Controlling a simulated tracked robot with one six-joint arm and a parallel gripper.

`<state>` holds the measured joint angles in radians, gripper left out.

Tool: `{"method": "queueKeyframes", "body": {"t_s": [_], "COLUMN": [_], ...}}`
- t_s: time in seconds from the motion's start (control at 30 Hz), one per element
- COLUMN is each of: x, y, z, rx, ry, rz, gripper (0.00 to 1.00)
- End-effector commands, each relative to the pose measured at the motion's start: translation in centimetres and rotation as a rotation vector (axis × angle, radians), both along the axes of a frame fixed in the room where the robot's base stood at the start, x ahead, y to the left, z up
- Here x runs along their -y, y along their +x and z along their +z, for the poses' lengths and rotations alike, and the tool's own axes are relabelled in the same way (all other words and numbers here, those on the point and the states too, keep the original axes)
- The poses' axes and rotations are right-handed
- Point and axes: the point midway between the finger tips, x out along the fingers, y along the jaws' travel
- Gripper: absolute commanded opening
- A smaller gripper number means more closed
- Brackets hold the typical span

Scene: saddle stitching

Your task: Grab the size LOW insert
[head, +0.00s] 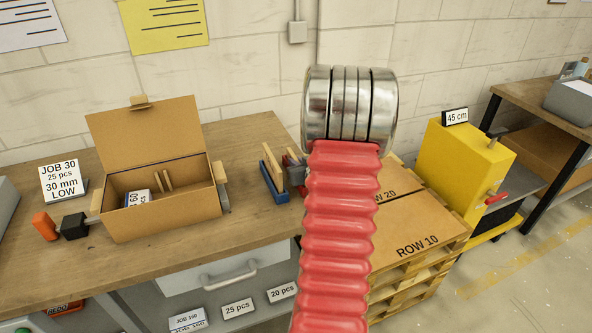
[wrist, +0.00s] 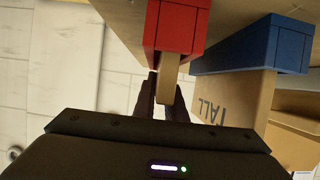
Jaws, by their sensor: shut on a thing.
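In the wrist view, my gripper (wrist: 165,95) is shut on a thin tan insert (wrist: 168,78) whose other end is in a red holder (wrist: 178,30). No size marking shows on this insert. Beside it, a blue holder (wrist: 250,45) carries a wider tan insert (wrist: 225,95) marked TALL. In the head view, the blue holder (head: 272,187) and part of the red holder (head: 297,175) are on the workbench's right end. My red ribbed arm hides most of the gripper there. A sign (head: 63,183) reads JOB 30, 25 pcs, 30 mm, LOW.
An open cardboard box (head: 160,215) with small items inside stands on the workbench (head: 235,140), left of the holders. Boards marked ROW 10 and ROW 20 lie on a pallet (head: 410,275) to the right, before a yellow machine (head: 460,170) with a 45 cm sign.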

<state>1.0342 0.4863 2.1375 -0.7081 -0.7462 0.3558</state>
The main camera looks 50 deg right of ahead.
Motion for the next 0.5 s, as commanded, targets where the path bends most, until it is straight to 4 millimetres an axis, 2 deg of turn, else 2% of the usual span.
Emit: {"method": "queueKeyframes", "body": {"t_s": [0.33, 0.5], "x": [0.00, 0.00], "y": [0.02, 0.05], "z": [0.06, 0.76], "rx": [0.001, 0.001], "ry": [-0.001, -0.002], "rz": [0.000, 0.002], "gripper": [0.00, 0.00]}}
